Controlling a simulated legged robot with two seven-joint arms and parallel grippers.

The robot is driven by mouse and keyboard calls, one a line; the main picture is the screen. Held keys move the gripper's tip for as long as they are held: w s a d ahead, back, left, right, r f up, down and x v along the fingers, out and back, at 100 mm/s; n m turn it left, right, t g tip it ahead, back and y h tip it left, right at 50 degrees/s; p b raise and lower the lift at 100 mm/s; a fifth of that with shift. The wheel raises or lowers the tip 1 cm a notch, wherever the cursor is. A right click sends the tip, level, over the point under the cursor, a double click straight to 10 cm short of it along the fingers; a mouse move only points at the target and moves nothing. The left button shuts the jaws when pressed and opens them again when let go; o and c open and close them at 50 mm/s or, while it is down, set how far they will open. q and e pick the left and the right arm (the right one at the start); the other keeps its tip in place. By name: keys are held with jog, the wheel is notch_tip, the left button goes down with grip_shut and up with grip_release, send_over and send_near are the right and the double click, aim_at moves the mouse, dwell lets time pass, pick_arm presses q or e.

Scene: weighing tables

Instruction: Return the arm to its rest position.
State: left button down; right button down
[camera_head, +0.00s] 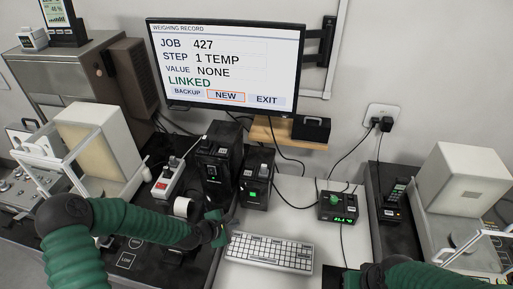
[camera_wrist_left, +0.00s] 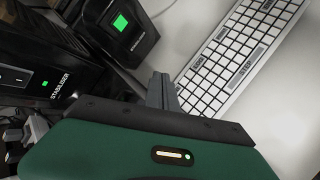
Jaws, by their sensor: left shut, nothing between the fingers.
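My left arm (camera_head: 135,220), green with black joints, reaches in from the left over the dark table. My left gripper (camera_head: 220,228) is just left of the white keyboard (camera_head: 268,252) and in front of the black boxes. In the left wrist view its grey fingers (camera_wrist_left: 162,90) are together with nothing between them, near the keyboard's edge (camera_wrist_left: 232,62). My right arm (camera_head: 405,275) shows at the bottom right; its gripper is largely cut off by the lower edge, so its jaws cannot be made out.
A black stabiliser box (camera_head: 217,165) and a smaller black box with a green light (camera_head: 257,180) stand behind the left gripper. A monitor (camera_head: 226,65) shows a weighing record. A small display box (camera_head: 338,206) sits right of the keyboard. White-shielded devices stand left (camera_head: 98,145) and right (camera_head: 465,180).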

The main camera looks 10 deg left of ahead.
pick_arm(q)
jog(key=s+a+r+m+g+y, duration=0.1)
jog(key=s+r+m+g+y, duration=0.1)
jog(key=s+r+m, duration=0.4)
jog(key=s+a+r+m+g+y, duration=0.1)
jog(key=s+r+m, duration=0.6)
jog(key=s+m, duration=0.8)
jog(key=shift+s+a+r+m+g+y, duration=0.25)
jog(key=shift+g+y, duration=0.25)
jog(key=shift+g, duration=0.8)
pick_arm(e)
jog(key=shift+s+d, duration=0.1)
jog(key=shift+d, duration=0.1)
pick_arm(q)
jog(key=shift+a+f, duration=0.15)
pick_arm(e)
jog(key=shift+a, duration=0.2)
jog(key=shift+d, duration=0.1)
pick_arm(q)
jog(key=shift+w, duration=0.1)
